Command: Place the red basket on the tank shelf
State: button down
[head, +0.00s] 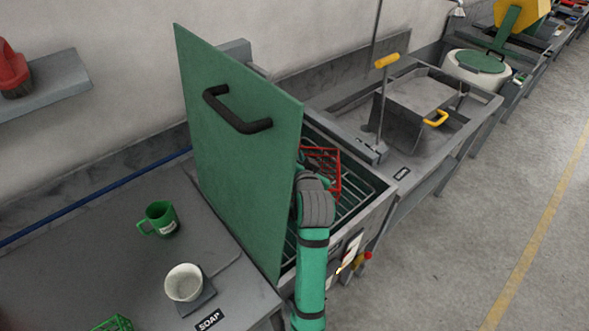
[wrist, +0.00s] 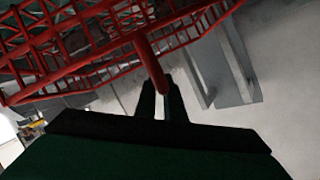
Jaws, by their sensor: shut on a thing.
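The red wire basket (head: 334,165) shows in the head view over the back part of the open tank, partly hidden by my arm and the raised green lid. In the wrist view the basket (wrist: 75,45) fills the upper left, and a red bar from it runs down to my gripper (wrist: 162,98). The two dark fingers are shut on this bar.
The green lid (head: 235,165) with a black handle stands raised left of the tank. A green mug (head: 159,218) and white cup (head: 184,282) stand on the left counter.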

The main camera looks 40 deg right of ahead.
jog(key=shift+s+d+f, duration=0.1)
jog(key=shift+f, duration=2.35)
jog(key=c, duration=1.8)
grip_release()
jog(key=shift+c, duration=0.2)
jog(key=shift+s, duration=0.1)
jog(key=v, duration=1.2)
